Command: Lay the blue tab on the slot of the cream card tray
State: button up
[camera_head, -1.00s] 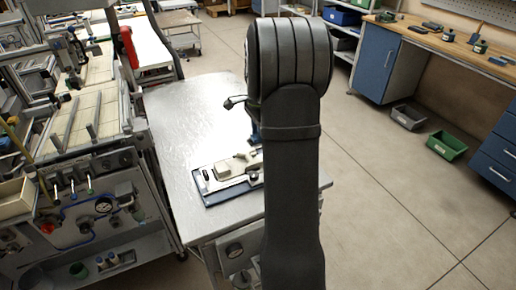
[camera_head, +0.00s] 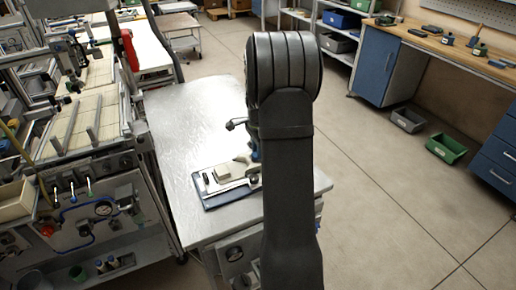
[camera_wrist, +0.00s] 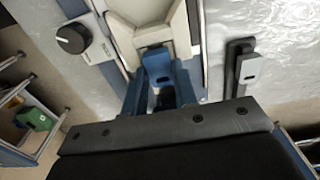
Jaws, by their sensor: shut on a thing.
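The blue tab (camera_wrist: 157,64) is in the wrist view, between the fingers of my gripper (camera_wrist: 161,84), which is shut on it. Its far end is at the cream card tray (camera_wrist: 122,38), between the tray's cream sides. I cannot tell whether the tab touches the tray or hangs just above it, and the slot is not clearly visible. In the head view the tray (camera_head: 237,183) lies on a blue base on the metal table, partly behind my arm. My arm hides most of the gripper there.
A black knob (camera_wrist: 72,38) on a grey plate is left of the tray in the wrist view. A dark bracket with a grey block (camera_wrist: 249,68) lies to the right. The metal table (camera_head: 190,120) is clear behind the tray. A machine bench (camera_head: 90,140) stands close on the left.

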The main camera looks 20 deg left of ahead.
jog(key=shift+f, duration=0.25)
jog(key=o, duration=0.8)
jog(key=shift+o, duration=0.2)
notch_tip(320, 180, up, 13)
jog(key=shift+r, duration=0.2)
notch_tip(320, 180, up, 8)
dwell(1.5)
jog(key=s+d+r, duration=0.2)
jog(key=s+d, duration=0.2)
jog(key=s, duration=0.5)
jog(key=s+d+r, duration=0.2)
jog(key=s+d, duration=0.1)
jog(key=s, duration=0.5)
jog(key=shift+s+d+r, duration=0.4)
dwell(1.5)
